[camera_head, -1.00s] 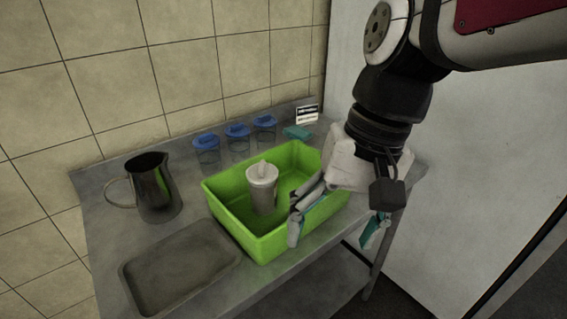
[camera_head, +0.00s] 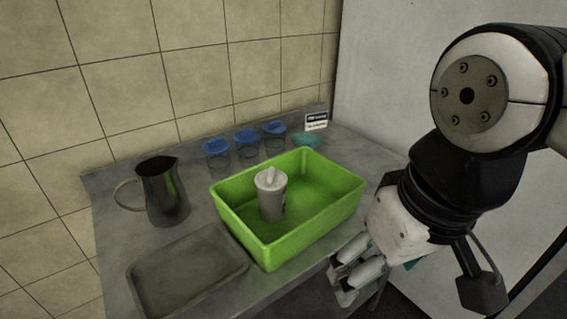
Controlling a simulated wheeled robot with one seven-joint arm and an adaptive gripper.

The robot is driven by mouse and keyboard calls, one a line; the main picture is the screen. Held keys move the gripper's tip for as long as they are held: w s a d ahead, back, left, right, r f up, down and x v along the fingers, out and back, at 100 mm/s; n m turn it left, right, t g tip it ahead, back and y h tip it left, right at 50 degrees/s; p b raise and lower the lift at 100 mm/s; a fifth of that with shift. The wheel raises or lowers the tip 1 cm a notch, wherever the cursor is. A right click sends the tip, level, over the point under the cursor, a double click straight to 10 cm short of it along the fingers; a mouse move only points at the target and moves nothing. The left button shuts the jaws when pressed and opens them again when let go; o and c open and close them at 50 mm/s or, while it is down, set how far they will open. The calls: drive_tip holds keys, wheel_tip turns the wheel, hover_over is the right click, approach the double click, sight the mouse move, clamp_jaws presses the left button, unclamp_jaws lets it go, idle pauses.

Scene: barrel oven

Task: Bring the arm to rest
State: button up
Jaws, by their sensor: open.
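My gripper (camera_head: 350,277) is at the lower right, in front of the near right edge of the metal table. It is open, and I see nothing between its fingers. One finger is partly hidden behind the gripper's body. My arm comes down from the upper right, bent at the joint above the gripper. The gripper is apart from the green bin (camera_head: 334,215), to the right of its near corner.
A white lidded cup (camera_head: 271,196) stands upright in the bin. A metal pitcher (camera_head: 163,190) and a shallow grey tray (camera_head: 190,268) are left of it. Several blue-lidded containers (camera_head: 246,146), a teal item (camera_head: 307,140) and a small sign (camera_head: 316,122) stand behind. The table (camera_head: 375,160) is clear right of the bin.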

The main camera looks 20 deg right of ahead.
wheel_tip(320, 180, up, 10)
drive_tip(key=t+p, duration=0.2)
drive_tip(key=p, duration=0.6)
drive_tip(key=shift+d+f, duration=0.1)
idle(0.5)
